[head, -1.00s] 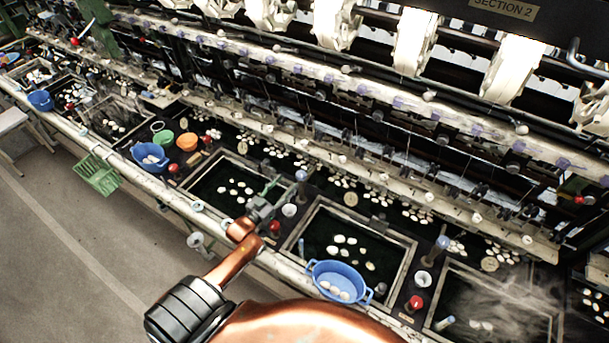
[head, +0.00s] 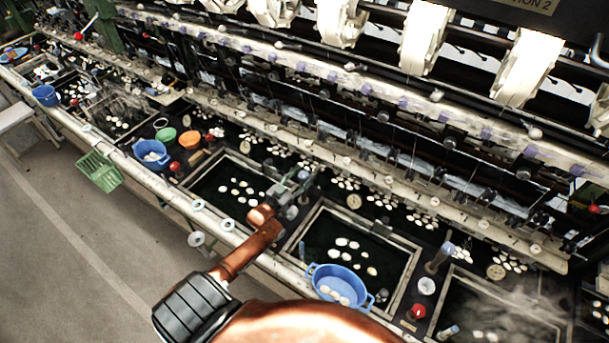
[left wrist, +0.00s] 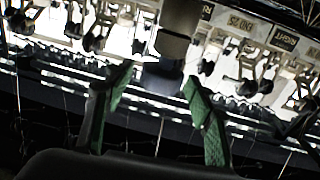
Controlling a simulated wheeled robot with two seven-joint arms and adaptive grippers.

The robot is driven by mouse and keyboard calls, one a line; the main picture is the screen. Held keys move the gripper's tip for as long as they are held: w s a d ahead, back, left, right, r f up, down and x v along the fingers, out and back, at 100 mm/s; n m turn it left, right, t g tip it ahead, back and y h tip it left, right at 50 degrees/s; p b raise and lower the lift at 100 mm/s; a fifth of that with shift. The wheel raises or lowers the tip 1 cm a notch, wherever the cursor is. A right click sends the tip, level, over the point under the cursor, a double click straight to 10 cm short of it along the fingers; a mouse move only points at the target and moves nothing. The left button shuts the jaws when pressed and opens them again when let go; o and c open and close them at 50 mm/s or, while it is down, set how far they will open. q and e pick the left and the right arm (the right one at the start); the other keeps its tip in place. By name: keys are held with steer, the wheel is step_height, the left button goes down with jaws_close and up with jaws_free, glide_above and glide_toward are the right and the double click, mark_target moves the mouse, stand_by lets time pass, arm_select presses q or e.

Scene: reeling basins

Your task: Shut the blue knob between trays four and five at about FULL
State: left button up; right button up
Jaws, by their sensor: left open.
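My left gripper (head: 294,189) is open at a blue-topped knob (head: 303,174) on the divider between two dark water trays, the left tray (head: 196,203) and the middle tray (head: 298,232). In the left wrist view, the dark blue knob end (left wrist: 162,76) lies between the tips of the two green-padded fingers, with a gap on each side. I cannot tell whether it touches a pad. The gripper partly hides the knob's post in the head view. Tray numbers and the FULL mark are not readable. My right gripper is not in view.
Another blue-topped knob (head: 442,254) stands farther right, with a white cup (head: 427,286) and a red knob (head: 416,308) nearby. A blue basin (head: 341,286) sits at the middle tray's front edge. A machine rail (head: 400,185) runs behind the trays. Steam rises at right.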

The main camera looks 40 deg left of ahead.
arm_select(q)
steer(key=shift+w, duration=0.1)
steer(key=shift+c, duration=0.6)
steer(key=shift+d, duration=0.1)
steer(key=c, duration=1.1)
